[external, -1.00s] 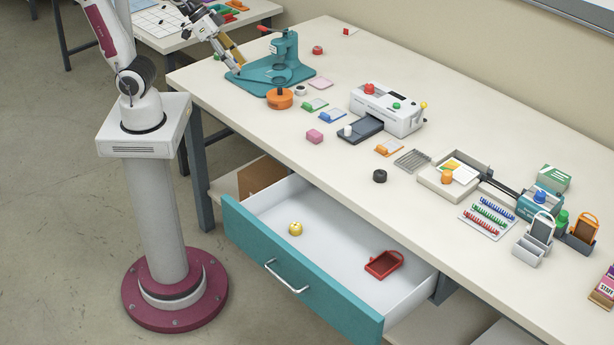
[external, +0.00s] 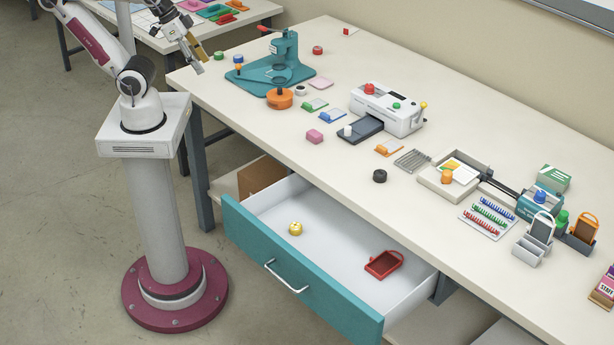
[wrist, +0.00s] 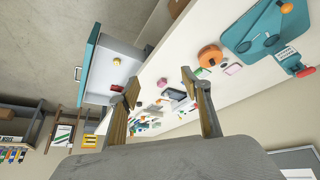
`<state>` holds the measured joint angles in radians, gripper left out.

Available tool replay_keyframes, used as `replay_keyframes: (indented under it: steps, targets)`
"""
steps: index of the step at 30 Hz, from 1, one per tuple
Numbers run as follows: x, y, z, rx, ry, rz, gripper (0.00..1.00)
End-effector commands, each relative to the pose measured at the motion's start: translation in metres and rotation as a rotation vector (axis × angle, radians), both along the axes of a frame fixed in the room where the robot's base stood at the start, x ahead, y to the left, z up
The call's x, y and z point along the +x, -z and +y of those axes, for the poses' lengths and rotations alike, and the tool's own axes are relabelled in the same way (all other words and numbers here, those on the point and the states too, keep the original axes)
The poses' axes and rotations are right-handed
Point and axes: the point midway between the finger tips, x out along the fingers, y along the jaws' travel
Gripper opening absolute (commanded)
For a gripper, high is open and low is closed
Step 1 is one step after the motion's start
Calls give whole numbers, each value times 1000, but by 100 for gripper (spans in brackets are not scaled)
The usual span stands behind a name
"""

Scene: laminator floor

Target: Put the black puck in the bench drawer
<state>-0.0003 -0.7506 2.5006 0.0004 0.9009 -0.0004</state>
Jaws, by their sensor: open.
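The black puck (external: 379,176) lies on the bench top near its front edge, just behind the right part of the drawer. The bench drawer (external: 335,230) is pulled out and has a teal front with a silver handle. A yellow round object (external: 295,228) and a red tray-like holder (external: 383,264) lie inside it. My gripper (external: 203,63) is open and empty, over the far left end of the bench, well away from the puck and drawer. In the wrist view its two fingers (wrist: 160,92) are spread; the drawer (wrist: 105,75) shows at left there.
A teal press (external: 285,60) and an orange round part (external: 280,98) stand at the bench's left. A white laminator (external: 388,107) is mid-bench.

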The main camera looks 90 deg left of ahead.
Motion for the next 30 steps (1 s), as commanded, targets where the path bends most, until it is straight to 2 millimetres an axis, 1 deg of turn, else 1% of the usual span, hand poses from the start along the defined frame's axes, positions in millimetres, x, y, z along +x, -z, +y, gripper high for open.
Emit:
replay_keyframes:
  steps: [8, 11, 14, 17, 20, 30]
  targets:
    - [1, 0, 0, 0, 1, -1, 48]
    - [5, -1, -1, -1, 4, -5, 48]
    - [14, -3, -3, -3, 11, -13, 48]
    - [28, -6, -6, -8, 20, -24, 48]
    - [47, -9, -11, -13, 32, -41, 48]
    - [122, -16, -31, -32, 73, -112, 48]
